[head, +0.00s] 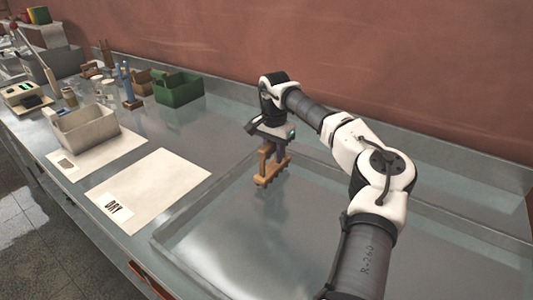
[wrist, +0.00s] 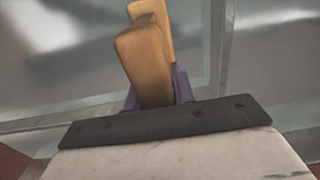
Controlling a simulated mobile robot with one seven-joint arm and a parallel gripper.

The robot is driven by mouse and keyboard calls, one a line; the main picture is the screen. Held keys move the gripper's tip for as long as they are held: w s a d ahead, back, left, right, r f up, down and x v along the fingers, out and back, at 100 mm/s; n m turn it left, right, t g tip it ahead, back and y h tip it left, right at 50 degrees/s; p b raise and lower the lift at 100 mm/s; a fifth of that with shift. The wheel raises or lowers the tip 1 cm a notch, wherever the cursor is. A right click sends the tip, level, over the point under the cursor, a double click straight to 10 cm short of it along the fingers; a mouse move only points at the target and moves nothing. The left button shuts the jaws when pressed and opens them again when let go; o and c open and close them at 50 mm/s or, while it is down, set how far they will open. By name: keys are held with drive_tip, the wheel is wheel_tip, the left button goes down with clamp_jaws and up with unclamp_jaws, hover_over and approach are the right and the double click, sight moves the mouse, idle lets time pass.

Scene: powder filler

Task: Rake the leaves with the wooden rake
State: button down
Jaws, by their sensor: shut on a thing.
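The wooden rake (head: 270,173) is a small tan block with short teeth pointing down. It is over the left part of the wide metal tray (head: 170,232), close to its left rim. I cannot tell whether the teeth touch the metal. My gripper (head: 274,148) is shut on the rake's upper part. In the wrist view, the rake (wrist: 147,60) stands out between the purple fingers (wrist: 157,92), and its teeth are not clear. I can make out no leaves in either view; the arm hides part of the tray.
A white sheet marked DRY (head: 155,190) lies left of the tray. Beyond it are a grey bin (head: 88,130), a green crate (head: 180,88), a blue bottle (head: 128,85) and several small items. A red wall (head: 330,40) closes the back.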

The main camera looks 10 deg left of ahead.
drive_tip(key=s+d+b, duration=0.4)
drive_tip(key=s+d, duration=0.1)
drive_tip(key=d, duration=0.4)
drive_tip(key=s+d+b, duration=0.4)
drive_tip(key=s+d, duration=0.2)
drive_tip(key=d, duration=0.3)
drive_tip(key=s+d+b, duration=0.4)
drive_tip(key=s+d, duration=0.2)
drive_tip(key=d, duration=0.2)
drive_tip(key=shift+s+d+b, duration=0.1)
drive_tip(key=shift+d+b, duration=0.2)
drive_tip(key=shift+d, duration=0.1)
drive_tip(key=s+d, duration=0.6)
drive_tip(key=d, duration=0.3)
drive_tip(key=s+d+p, duration=0.1)
drive_tip(key=s+d, duration=0.5)
drive_tip(key=d, duration=0.4)
drive_tip(key=s+d+p, duration=0.1)
drive_tip(key=s+d, duration=0.6)
drive_tip(key=d, duration=0.3)
drive_tip(key=shift+d+r, duration=0.1)
drive_tip(key=shift+d, duration=0.15)
wheel_tip(320, 180, up, 6)
drive_tip(key=p, duration=0.5)
drive_tip(key=shift+r, duration=0.15)
drive_tip(key=shift+a, duration=0.1)
